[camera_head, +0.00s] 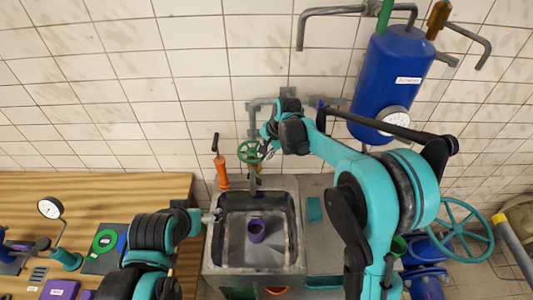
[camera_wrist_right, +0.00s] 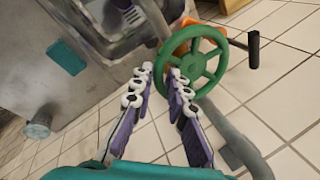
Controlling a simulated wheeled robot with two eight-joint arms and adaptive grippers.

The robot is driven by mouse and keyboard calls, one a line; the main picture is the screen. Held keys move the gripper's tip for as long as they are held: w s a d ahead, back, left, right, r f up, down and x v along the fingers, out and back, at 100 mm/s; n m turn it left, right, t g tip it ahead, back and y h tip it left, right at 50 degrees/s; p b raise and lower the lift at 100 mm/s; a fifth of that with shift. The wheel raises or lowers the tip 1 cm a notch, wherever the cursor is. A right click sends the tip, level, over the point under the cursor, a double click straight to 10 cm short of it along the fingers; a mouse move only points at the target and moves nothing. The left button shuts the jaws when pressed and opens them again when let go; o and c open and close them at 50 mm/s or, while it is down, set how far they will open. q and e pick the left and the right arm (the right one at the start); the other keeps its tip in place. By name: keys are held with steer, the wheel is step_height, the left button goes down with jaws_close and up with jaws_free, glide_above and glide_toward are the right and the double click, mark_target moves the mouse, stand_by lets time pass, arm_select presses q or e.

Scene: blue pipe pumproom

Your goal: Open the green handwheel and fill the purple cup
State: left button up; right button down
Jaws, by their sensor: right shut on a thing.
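The green handwheel (camera_head: 248,152) is on the pipework at the wall above the sink. It also shows in the right wrist view (camera_wrist_right: 216,64), with spokes and a round rim. My right gripper (camera_head: 268,146) is at the right side of this wheel. In the right wrist view its purple fingers (camera_wrist_right: 159,76) are at the wheel's near rim, shut on it. The purple cup (camera_head: 257,229) stands in the sink, below the spout. My left gripper (camera_head: 211,216) is over the sink's left edge, apart from the cup. Its jaws are too small to read.
The metal sink (camera_head: 291,262) has its basin around the cup. An orange-bodied tool with a black handle (camera_head: 221,172) stands left of the handwheel. A blue tank (camera_head: 392,72) hangs at upper right. A wooden table (camera_head: 95,190) with a gauge and small parts is at left.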

mark_target(257, 160)
steer(key=m+b, duration=0.1)
steer(key=s+a+m+h, duration=0.1)
steer(key=m, duration=0.1)
steer(key=shift+s+a+f+t+b, duration=0.1)
steer(key=shift+s+t+b, duration=0.1)
steer(key=shift+t+b, duration=0.15)
steer(key=shift+s+a+m+h+b, duration=0.2)
steer(key=shift+a+m+b, duration=0.15)
steer(key=shift+m, duration=0.6)
steer(key=shift+s+a+m+h+b, duration=0.2)
steer(key=shift+a+m, duration=0.1)
steer(key=shift+m, duration=0.65)
steer(key=shift+t, duration=0.25)
steer(key=c, duration=1.5)
jaws_free()
steer(key=shift+a, duration=0.1)
steer(key=v, duration=1.2)
steer(key=shift+w, duration=0.1)
